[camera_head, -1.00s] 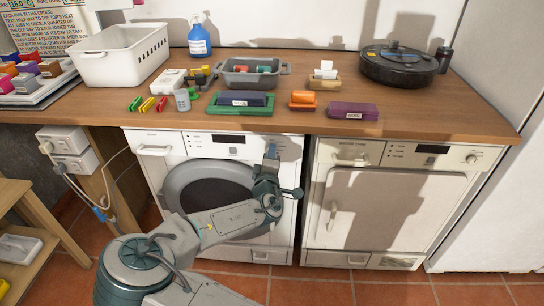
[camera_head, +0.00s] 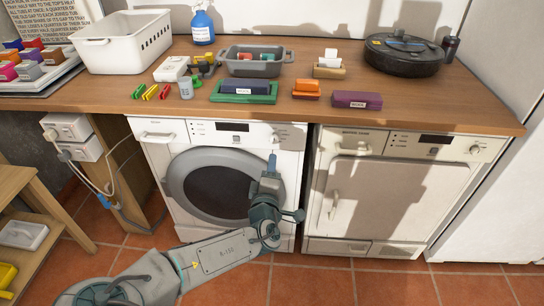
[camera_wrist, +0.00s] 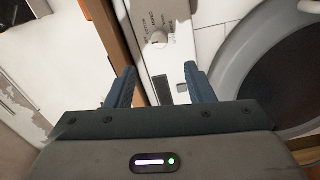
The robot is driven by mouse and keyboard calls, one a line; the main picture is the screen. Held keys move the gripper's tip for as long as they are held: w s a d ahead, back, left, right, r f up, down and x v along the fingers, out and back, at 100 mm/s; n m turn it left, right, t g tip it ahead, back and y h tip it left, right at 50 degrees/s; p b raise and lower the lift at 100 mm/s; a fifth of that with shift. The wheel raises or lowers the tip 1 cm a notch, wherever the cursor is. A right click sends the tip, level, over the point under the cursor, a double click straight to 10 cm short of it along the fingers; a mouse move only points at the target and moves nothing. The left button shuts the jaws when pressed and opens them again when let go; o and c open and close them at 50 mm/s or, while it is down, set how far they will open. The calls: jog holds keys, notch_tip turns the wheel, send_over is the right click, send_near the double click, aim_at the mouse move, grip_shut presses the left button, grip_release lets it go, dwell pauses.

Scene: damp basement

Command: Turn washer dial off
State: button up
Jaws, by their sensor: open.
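The washer (camera_head: 160,160) is the white machine on the left with a round dark door (camera_head: 215,187). Its control panel (camera_head: 200,132) runs along the top. The washer dial (camera_head: 276,137) is at the panel's right end, in shadow and small in the head view. In the wrist view, a pale round dial (camera_wrist: 158,39) shows on the panel beyond the fingertips, with printed words beside it. My gripper (camera_head: 272,158) is just below the panel's right end, in front of the washer, fingers pointing up. In the wrist view, my gripper (camera_wrist: 160,75) is open and empty, apart from the dial.
A second machine (camera_head: 330,215) with its own dial (camera_head: 475,149) stands to the right. The wooden counter (camera_head: 430,110) above holds a white basket (camera_head: 95,50), a grey tub (camera_head: 232,66) and a black round pan (camera_head: 400,65). A wooden shelf (camera_head: 25,195) stands at the left.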

jog(key=s, duration=0.2)
jog(key=shift+s, duration=0.4)
